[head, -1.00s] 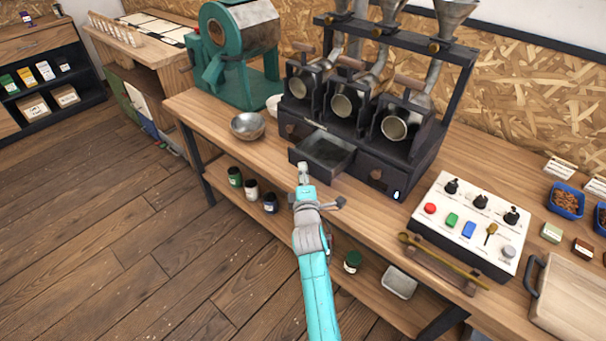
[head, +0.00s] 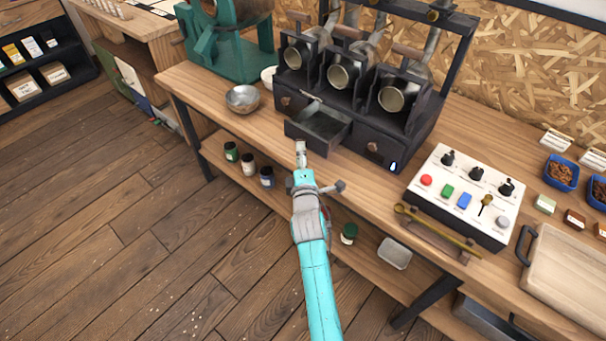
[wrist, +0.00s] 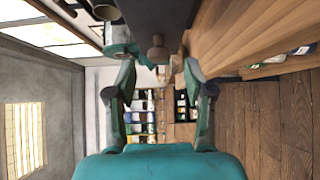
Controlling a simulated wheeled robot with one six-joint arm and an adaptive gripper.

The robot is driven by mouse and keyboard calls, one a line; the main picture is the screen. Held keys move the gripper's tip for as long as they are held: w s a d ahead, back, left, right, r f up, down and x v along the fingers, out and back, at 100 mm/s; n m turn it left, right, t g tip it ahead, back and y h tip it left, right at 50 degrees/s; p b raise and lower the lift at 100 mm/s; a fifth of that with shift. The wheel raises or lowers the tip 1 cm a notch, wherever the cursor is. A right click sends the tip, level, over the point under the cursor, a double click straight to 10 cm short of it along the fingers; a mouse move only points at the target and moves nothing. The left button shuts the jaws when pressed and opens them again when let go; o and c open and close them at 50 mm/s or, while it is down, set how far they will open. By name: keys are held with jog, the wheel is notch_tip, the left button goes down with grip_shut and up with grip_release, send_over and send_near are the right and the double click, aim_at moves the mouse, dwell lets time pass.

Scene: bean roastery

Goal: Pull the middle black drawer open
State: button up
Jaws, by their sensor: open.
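The middle black drawer (head: 318,128) sticks out of the black three-hopper machine, open with its empty-looking inside showing. Left and right of it, drawers with round brown knobs sit closed. My gripper (head: 301,152) is just in front of the open drawer's front, low and toward its left end. In the wrist view my gripper (wrist: 160,75) has its two fingers spread apart. A round brown knob (wrist: 157,50) shows ahead, between and slightly beyond the fingertips, against a dark front (wrist: 160,15). No grip on the knob shows.
A metal bowl (head: 243,98) stands left of the machine. A control panel (head: 463,195) with knobs and buttons is at the right, with a brass scoop (head: 437,228) before it. Jars (head: 248,164) stand on the lower shelf. Floor at the left is clear.

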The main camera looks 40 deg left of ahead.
jog(key=v, duration=0.8)
jog(key=shift+d, duration=0.1)
jog(key=s+d+f+m+h, duration=0.2)
jog(key=s+d+f+m, duration=0.25)
jog(key=d, duration=0.65)
jog(key=s+d+f+m+t+h, duration=0.1)
jog(key=s+d+f+m, duration=0.3)
jog(key=d, duration=0.6)
jog(key=s+d+f+m+h, duration=0.25)
jog(key=s+d, duration=0.35)
jog(key=d, duration=0.5)
jog(key=s+d+r+m+h, duration=0.25)
jog(key=s+d+m, duration=0.55)
jog(key=s+d, duration=0.5)
jog(key=s+d+r+m+h, duration=0.3)
jog(key=s+r+m, duration=0.4)
jog(key=s, duration=0.5)
jog(key=shift+d+r+h, duration=0.25)
jog(key=shift+d+h, duration=0.05)
jog(key=shift+d, duration=0.05)
jog(key=shift+c, duration=0.2)
